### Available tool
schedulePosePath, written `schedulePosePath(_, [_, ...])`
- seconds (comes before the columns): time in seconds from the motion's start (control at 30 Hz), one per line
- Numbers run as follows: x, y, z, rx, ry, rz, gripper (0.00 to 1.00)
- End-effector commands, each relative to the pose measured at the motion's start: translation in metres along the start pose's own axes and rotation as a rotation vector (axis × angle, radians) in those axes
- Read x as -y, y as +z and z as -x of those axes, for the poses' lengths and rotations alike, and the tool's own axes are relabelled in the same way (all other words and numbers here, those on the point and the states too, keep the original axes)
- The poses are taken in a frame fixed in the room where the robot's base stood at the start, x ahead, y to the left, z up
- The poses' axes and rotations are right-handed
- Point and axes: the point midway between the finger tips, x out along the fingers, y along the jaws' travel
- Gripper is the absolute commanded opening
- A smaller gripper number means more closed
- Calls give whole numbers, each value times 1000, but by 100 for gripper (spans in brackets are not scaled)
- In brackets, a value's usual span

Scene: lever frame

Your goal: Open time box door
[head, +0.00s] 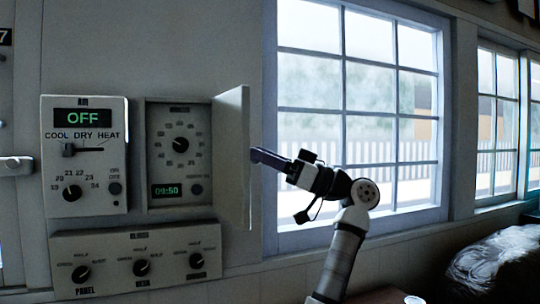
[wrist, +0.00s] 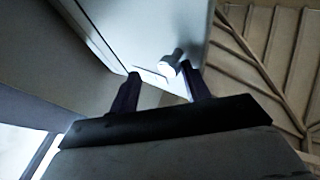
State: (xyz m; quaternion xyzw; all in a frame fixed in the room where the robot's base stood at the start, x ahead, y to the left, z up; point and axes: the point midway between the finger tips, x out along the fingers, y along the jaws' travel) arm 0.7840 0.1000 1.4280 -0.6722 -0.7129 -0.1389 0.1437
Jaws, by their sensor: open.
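The time box (head: 180,187) is on the wall, with a dial and a green "09:50" display showing inside. Its door (head: 232,155) is hinged at the right and stands swung open, sticking out from the wall. My gripper (head: 254,154) is at the right of the door, close to its outer face; I cannot tell if it touches. In the wrist view, my gripper's fingers (wrist: 160,76) are apart.
An "OFF" heat-and-cool panel (head: 84,190) is left of the box. A panel with several knobs (head: 137,270) is below. A large window (head: 350,110) is behind my arm. A plastic-wrapped bundle (head: 497,264) is at the lower right.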

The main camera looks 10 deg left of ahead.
Motion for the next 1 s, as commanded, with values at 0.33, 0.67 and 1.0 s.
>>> schedulePosePath(0.33, [-5, 12, 0, 21, 3, -10, 44])
schedulePosePath(0.67, [-3, 10, 43, 13, 6, -5, 44])
schedulePosePath(1.0, [3, 1, 114, 5, -2, 2, 44])
